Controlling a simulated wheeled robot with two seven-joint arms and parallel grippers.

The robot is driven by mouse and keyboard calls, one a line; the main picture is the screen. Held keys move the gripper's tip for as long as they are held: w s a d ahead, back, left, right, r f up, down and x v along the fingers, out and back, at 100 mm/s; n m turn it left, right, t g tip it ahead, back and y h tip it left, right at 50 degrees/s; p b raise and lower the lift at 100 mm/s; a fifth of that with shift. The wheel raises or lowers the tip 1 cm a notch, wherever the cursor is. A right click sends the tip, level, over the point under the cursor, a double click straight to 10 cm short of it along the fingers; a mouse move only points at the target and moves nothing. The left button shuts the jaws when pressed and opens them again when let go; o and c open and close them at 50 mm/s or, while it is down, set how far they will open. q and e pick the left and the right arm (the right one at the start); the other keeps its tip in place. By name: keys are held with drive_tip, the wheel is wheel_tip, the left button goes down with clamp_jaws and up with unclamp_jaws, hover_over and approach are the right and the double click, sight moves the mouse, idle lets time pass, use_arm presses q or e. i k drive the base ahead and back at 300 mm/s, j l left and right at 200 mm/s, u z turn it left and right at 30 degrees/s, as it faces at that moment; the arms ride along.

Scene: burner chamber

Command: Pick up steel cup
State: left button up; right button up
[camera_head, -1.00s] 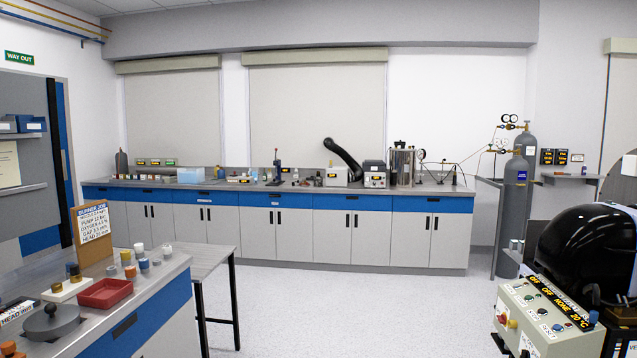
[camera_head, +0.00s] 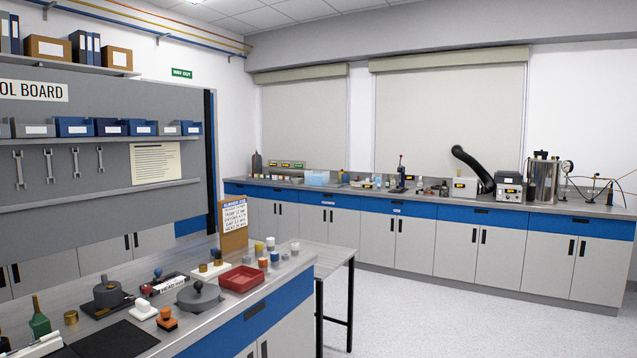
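I cannot single out the steel cup with certainty. Several small cylindrical pieces, among them a white-topped one (camera_head: 294,248) and a yellow-topped one (camera_head: 259,248), stand at the far right end of the near bench (camera_head: 225,313). They are too small to tell which, if any, is a steel cup. A large shiny steel vessel (camera_head: 543,181) stands on the back counter at the right. Neither of my grippers is in view.
On the near bench are a red tray (camera_head: 240,279), a grey disc with a knob (camera_head: 199,296), a cylindrical grey part (camera_head: 108,293) and a clipboard sign (camera_head: 233,223). A grey side table (camera_head: 335,262) adjoins it. The floor (camera_head: 430,310) at the right is clear.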

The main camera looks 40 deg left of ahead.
sight(444, 189)
drive_tip(key=i+l+u, duration=0.1)
drive_tip(key=i+u, duration=0.15)
drive_tip(key=i, duration=4.85)
drive_tip(key=i+l, duration=0.15)
drive_tip(key=i, duration=2.2)
drive_tip(key=j+u, duration=0.05)
drive_tip(key=j, duration=0.1)
